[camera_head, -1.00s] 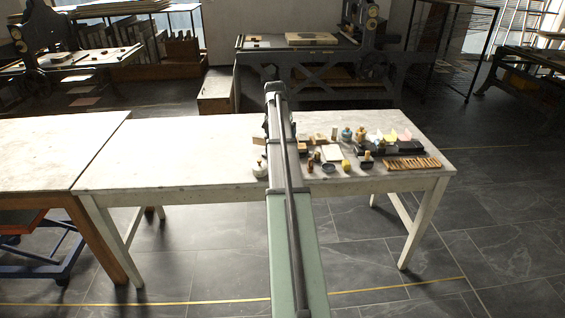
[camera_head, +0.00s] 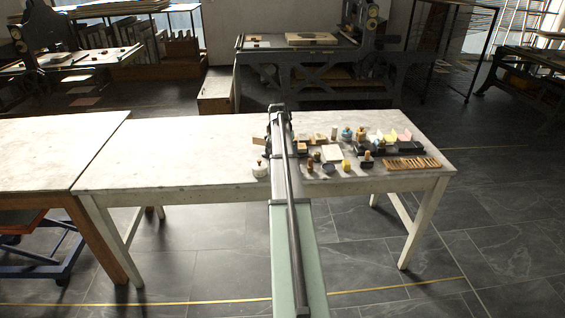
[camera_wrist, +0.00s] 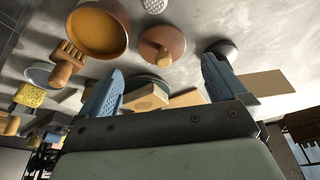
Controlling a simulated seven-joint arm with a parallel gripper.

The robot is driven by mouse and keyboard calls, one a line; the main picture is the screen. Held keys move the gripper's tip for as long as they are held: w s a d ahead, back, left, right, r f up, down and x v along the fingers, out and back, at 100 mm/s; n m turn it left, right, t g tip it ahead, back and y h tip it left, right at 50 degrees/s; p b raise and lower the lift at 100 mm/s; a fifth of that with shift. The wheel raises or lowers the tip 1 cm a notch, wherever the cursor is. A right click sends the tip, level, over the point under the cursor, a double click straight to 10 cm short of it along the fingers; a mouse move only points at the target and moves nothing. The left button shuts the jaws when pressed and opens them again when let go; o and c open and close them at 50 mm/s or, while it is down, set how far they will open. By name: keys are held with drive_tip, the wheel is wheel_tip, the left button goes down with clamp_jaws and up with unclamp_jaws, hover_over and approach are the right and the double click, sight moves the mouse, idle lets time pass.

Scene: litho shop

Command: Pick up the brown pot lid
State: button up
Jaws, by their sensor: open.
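The brown pot lid (camera_wrist: 162,46), a round reddish-brown disc with a small knob, shows in the top middle of the wrist view. My gripper (camera_wrist: 163,86) is open. Its two blue fingers point toward the tabletop things, one on each side of the lid's line in the picture. Nothing is held between them, and the lid appears beyond the fingertips. In the head view my arm hides most of the gripper and I cannot make out the lid there.
A brown bowl with an orange inside (camera_wrist: 97,31) sits beside the lid. A wooden brush (camera_wrist: 68,62), a yellow sponge (camera_wrist: 30,95) and a tan block (camera_wrist: 146,98) are close by. The white table (camera_head: 180,150) is clear on its left; small items crowd its right, including a wooden rack (camera_head: 412,163).

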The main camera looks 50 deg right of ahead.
drive_tip(key=x, duration=0.4)
drive_tip(key=shift+w+a+f, duration=0.1)
drive_tip(key=shift+w+a, duration=0.05)
drive_tip(key=shift+w, duration=0.05)
drive_tip(key=shift+c, duration=0.2)
drive_tip(key=c, duration=1)
